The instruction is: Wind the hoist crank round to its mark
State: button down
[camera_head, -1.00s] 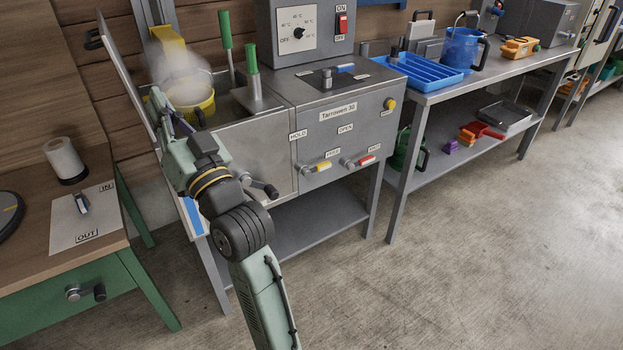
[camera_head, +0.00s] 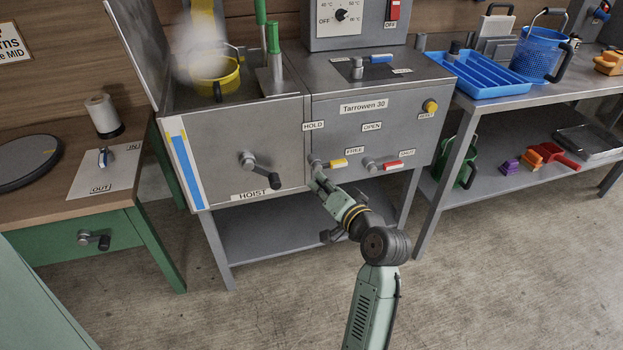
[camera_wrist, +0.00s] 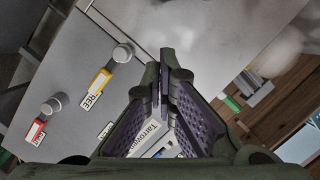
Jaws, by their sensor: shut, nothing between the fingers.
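The hoist crank (camera_head: 247,158) is on the front of the grey Tarrowen 30 machine, above the HOIST label (camera_head: 255,194). Its arm slants down and right to a black grip. A white strip with blue fill and a yellow top band (camera_head: 184,168) is left of it; I cannot tell which mark belongs to the crank. My gripper (camera_head: 317,182) is right of the crank, apart from it, low by the yellow FREE lever (camera_head: 337,163). In the wrist view my gripper (camera_wrist: 171,72) is shut and empty; I cannot make out the crank there.
The red SHUT lever (camera_head: 392,166) is right of the FREE lever. A yellow basket (camera_head: 216,80) sits among steam in the tank above. A green-legged table (camera_head: 165,210) stands at left, a shelved bench (camera_head: 480,98) at right. The floor in front is open.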

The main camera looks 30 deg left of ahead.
jog(key=w+a+f+p, duration=0.2)
jog(key=a+f, duration=0.2)
jog(key=a, duration=0.6)
jog(key=shift+a+f, duration=0.2)
jog(key=shift+f, duration=0.1)
